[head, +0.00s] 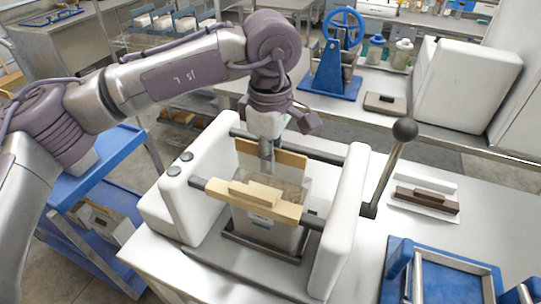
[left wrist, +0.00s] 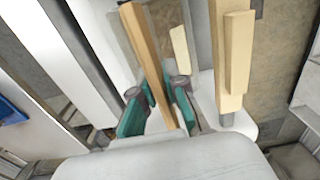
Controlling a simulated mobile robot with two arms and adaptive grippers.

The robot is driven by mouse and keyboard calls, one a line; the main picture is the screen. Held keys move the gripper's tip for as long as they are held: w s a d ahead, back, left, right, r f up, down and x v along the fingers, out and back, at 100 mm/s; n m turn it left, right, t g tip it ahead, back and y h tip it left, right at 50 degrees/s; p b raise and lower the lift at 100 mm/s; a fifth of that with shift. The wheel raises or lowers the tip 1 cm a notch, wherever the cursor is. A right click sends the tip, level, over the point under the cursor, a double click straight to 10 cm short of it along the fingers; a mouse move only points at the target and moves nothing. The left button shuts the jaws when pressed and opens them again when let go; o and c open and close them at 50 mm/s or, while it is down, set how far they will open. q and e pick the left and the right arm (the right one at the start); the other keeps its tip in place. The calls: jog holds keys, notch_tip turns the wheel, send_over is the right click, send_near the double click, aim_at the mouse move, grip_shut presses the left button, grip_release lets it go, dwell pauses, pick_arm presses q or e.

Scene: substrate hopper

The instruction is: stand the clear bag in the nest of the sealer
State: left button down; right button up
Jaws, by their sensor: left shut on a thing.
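The clear bag (head: 265,223) is upright between the wooden bars of the sealer (head: 341,215), with brownish contents near its top. Its bottom is at the dark-framed nest (head: 240,246); I cannot tell whether it rests on the nest floor. My left gripper (head: 267,158) points down from above, shut at the top of the bag, in front of the rear wooden bar (head: 291,158). In the left wrist view, the teal fingers of my left gripper (left wrist: 164,92) are close to a wooden bar (left wrist: 145,45), and the exact grip is hard to see. My right gripper is out of view.
The front wooden bar (head: 283,208) stands close before the bag. A lever with a black ball (head: 405,130) rises at the sealer's right. A blue tray frame (head: 440,285) and a dark bar on a white holder (head: 427,199) lie to the right. A blue cart (head: 100,170) stands left.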

pick_arm(q)
jog(key=shift+f, duration=0.15)
jog(key=c, duration=1.1)
grip_release()
jog(key=shift+s, duration=0.1)
jog(key=shift+c, duration=0.2)
